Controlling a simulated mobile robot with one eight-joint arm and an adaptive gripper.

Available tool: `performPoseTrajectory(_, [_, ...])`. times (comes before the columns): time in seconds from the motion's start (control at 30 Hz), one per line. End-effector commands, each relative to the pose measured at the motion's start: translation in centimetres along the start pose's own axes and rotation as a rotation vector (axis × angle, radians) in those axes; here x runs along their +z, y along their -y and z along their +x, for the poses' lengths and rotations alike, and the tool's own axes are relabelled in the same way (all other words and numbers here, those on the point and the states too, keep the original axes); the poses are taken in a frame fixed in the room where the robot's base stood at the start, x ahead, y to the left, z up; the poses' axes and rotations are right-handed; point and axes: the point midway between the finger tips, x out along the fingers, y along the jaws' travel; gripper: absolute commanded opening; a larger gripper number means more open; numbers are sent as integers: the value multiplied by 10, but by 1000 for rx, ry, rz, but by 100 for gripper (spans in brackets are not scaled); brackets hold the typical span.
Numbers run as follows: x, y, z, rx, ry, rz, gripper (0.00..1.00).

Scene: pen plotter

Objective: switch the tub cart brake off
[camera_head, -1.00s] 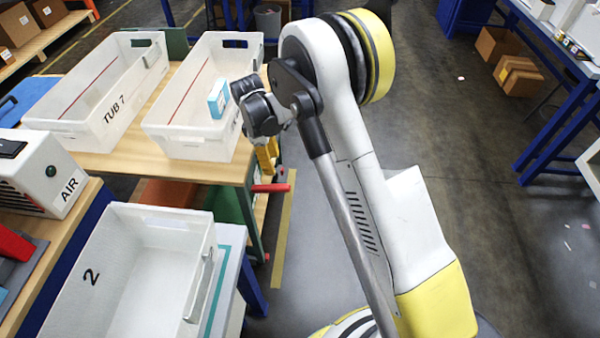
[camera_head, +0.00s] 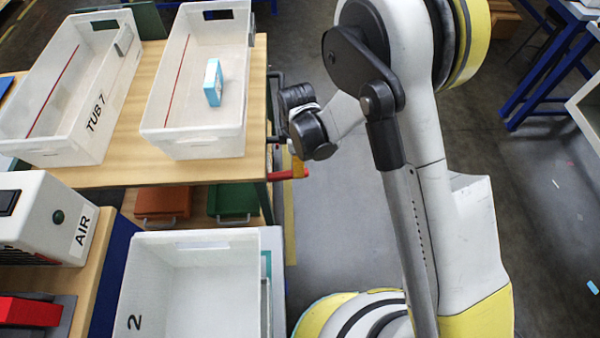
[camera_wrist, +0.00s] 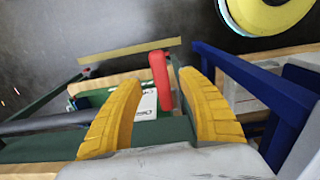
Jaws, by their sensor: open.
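The tub cart has a wooden top (camera_head: 255,110) and a dark green frame. A red lever (camera_head: 300,174), which looks like the brake handle, sticks out from the cart's right side below the top. My gripper (camera_wrist: 157,80) has two yellow fingers spread apart and empty. In the wrist view the red lever (camera_wrist: 160,82) shows between the fingertips, nearer the right one; I cannot tell whether it touches a finger. In the head view my wrist mostly hides the gripper; only a bit of yellow shows just above the lever.
TUB 7 (camera_head: 68,152) and another white tub (camera_head: 195,148) holding a blue and white box (camera_head: 213,82) stand on the cart. Tub 2 (camera_head: 195,241) stands in front, and the AIR unit (camera_head: 38,215) stands left. Open floor (camera_head: 335,235) lies right of the cart.

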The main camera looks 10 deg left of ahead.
Motion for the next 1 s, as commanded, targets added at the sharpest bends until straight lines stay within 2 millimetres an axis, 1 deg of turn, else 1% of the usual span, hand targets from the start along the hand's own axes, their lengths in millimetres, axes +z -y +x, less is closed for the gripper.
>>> performPoseTrajectory(0.03, [0,0,15,0,0,0,47])
performPoseTrajectory(0.1, [0,0,28,0,0,1,47])
performPoseTrajectory(0.2, [0,0,43,0,0,1,47])
performPoseTrajectory(0.3, [0,0,52,0,0,1,47])
performPoseTrajectory(0.43, [0,0,57,0,0,1,47])
performPoseTrajectory(0.67, [0,0,57,0,0,1,47])
performPoseTrajectory(0.7, [0,0,57,0,0,1,42])
performPoseTrajectory(0.77, [0,0,57,0,0,1,24])
performPoseTrajectory(0.8, [0,0,57,0,0,1,12])
performPoseTrajectory(0.83, [0,0,57,0,0,1,3])
performPoseTrajectory(0.87, [0,0,57,0,0,1,0])
performPoseTrajectory(1.0, [0,0,57,-1,1,1,0])
